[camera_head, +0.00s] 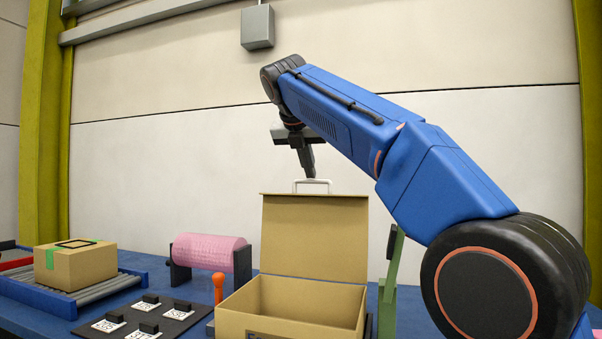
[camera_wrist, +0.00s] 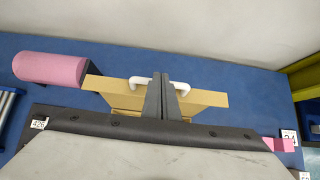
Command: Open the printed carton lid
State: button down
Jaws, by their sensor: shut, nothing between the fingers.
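The carton (camera_head: 300,302) stands on the blue table, and its inside is visible from the front. Its lid (camera_head: 314,238) stands about upright at the back, with a white handle (camera_head: 313,184) on the top edge. My gripper (camera_head: 311,174) is shut and points down at the handle. In the wrist view, the shut fingers (camera_wrist: 162,78) cross the middle of the white handle (camera_wrist: 138,82), with the lid (camera_wrist: 112,88) below. I cannot tell whether the fingers touch the handle. Most of the carton is hidden by my gripper in the wrist view.
A pink roll (camera_head: 210,252) on black stands is left of the carton. A smaller taped box (camera_head: 76,266) sits on a roller conveyor (camera_head: 105,290) at the far left. A dark board (camera_head: 140,322) with labelled blocks and an orange-topped knob (camera_head: 218,282) lie between. A green post (camera_head: 390,285) stands right.

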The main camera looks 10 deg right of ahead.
jog(key=shift+w+d+f, duration=0.1)
jog(key=shift+w+d, duration=0.3)
jog(key=shift+w, duration=0.5)
jog(key=shift+w+d, duration=0.4)
jog(key=shift+w, duration=0.45)
